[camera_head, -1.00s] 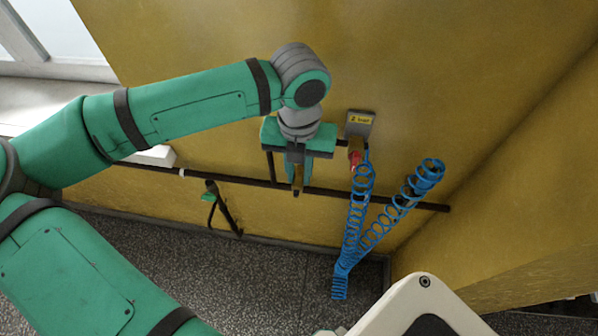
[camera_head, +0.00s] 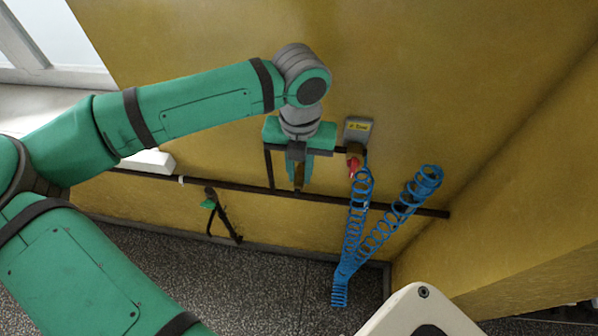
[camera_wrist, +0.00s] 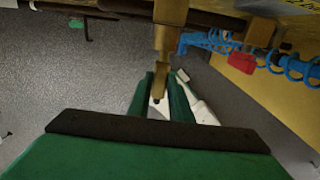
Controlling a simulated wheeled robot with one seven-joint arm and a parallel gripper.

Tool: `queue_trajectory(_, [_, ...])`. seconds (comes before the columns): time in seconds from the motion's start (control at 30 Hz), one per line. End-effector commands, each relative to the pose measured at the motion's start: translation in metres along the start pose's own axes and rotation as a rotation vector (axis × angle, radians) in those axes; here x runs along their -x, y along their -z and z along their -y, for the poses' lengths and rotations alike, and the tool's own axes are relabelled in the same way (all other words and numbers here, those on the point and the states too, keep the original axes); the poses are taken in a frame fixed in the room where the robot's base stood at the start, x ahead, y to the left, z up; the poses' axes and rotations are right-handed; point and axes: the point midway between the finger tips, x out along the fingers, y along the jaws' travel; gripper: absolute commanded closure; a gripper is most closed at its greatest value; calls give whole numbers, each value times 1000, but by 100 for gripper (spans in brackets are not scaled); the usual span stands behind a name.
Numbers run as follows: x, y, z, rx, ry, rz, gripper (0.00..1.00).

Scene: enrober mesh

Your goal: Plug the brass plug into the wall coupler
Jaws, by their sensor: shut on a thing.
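My gripper (camera_head: 299,185) is in front of the yellow wall, pointing down, with its green fingers shut on a brass plug (camera_head: 298,172). In the wrist view the brass plug (camera_wrist: 160,75) runs down between the two fingers (camera_wrist: 160,95), with a wider brass part above. The wall coupler (camera_head: 355,154) is a brass fitting under a grey plate with a yellow label, to the right of my gripper and apart from it. A red piece (camera_head: 352,168) hangs at it; it also shows in the wrist view (camera_wrist: 242,62). The plug's upper end is partly hidden in the head view.
A blue coiled hose (camera_head: 357,225) hangs below the coupler, with a second coiled run (camera_head: 405,200) to the right. A dark pipe (camera_head: 400,207) runs along the wall behind my gripper. A black and green bracket (camera_head: 222,215) stands at the left.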

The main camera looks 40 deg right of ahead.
Motion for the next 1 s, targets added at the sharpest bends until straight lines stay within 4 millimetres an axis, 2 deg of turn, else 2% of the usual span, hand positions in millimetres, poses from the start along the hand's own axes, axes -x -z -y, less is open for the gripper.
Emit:
queue_trajectory(0.5, [0,-11,0,0,0,0,100])
queue_trajectory(0.53, [0,-12,0,0,0,1,79])
queue_trajectory(0.6, [0,-11,0,1,0,1,63])
queue_trajectory(0.63, [0,-11,0,1,0,1,60])
queue_trajectory(1.0, [5,-11,0,0,-1,1,60])
